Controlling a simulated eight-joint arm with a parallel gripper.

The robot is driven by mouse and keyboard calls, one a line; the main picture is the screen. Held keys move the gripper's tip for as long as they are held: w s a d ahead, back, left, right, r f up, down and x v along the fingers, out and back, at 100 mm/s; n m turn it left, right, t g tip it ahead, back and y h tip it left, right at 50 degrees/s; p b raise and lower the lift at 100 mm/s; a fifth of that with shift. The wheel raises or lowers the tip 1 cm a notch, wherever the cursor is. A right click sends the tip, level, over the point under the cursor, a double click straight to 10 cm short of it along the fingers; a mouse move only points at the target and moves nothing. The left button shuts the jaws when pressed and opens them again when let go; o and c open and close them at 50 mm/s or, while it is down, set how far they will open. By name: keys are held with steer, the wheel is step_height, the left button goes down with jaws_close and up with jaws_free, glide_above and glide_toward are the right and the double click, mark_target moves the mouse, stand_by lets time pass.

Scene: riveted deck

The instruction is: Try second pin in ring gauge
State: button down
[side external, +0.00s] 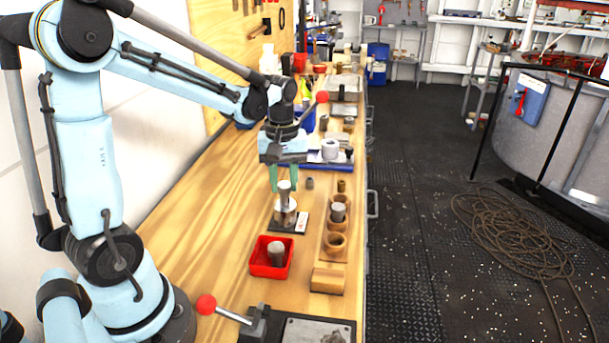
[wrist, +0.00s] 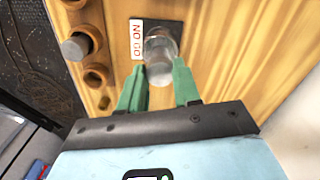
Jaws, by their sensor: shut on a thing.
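My gripper (side external: 286,184), with green fingers, points down over the ring gauge. It is shut on a grey metal pin (side external: 284,196), held upright. The pin's lower end is at the ring gauge (side external: 286,216), a shiny metal ring on a black base plate. I cannot tell whether the pin is inside the bore or just above it. In the wrist view the pin (wrist: 160,48) shows between the green fingertips (wrist: 160,85) and hides the bore. A "NO GO" label (wrist: 137,40) lies beside the gauge on the plate. Another grey pin (side external: 276,252) stands in a red tray (side external: 254,268).
A wooden rack (side external: 327,258) right of the gauge has round holders, one with a grey pin (side external: 338,212). A small dark cylinder (side external: 310,183) stands behind. A red-knobbed lever (side external: 232,314) is at the front. Bench left of the gauge is clear.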

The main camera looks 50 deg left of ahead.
mark_target(285, 184)
steer(key=shift+r, duration=0.1)
steer(key=shift+r, duration=1.55)
steer(key=shift+w+d, duration=0.1)
